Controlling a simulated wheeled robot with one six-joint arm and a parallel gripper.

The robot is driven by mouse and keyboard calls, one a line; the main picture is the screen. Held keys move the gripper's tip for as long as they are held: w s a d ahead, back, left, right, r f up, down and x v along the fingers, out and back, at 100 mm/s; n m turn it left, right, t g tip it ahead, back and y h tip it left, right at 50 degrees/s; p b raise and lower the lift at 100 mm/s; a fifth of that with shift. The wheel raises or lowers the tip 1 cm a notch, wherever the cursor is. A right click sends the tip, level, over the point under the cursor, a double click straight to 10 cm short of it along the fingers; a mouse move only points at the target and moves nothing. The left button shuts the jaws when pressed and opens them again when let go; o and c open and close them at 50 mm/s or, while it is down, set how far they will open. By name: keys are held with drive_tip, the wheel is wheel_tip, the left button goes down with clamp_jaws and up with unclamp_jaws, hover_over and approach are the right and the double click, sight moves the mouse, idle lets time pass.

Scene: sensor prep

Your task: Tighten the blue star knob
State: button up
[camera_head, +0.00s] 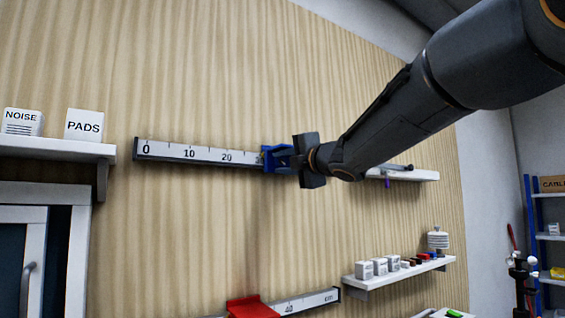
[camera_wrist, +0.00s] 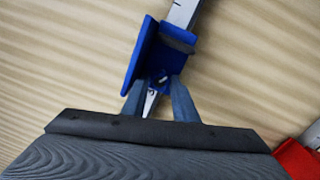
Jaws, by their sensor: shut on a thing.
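The blue star knob is not clearly made out; the fingers and slider cover that spot.
A lower ruler with a red slider (camera_head: 250,307) is below; its red part shows at lower right in the wrist view (camera_wrist: 296,160). A small shelf (camera_head: 412,175) is behind my arm. A shelf with boxes (camera_head: 400,268) is lower right.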

idle(0.3)
drive_tip(key=o, duration=0.8)
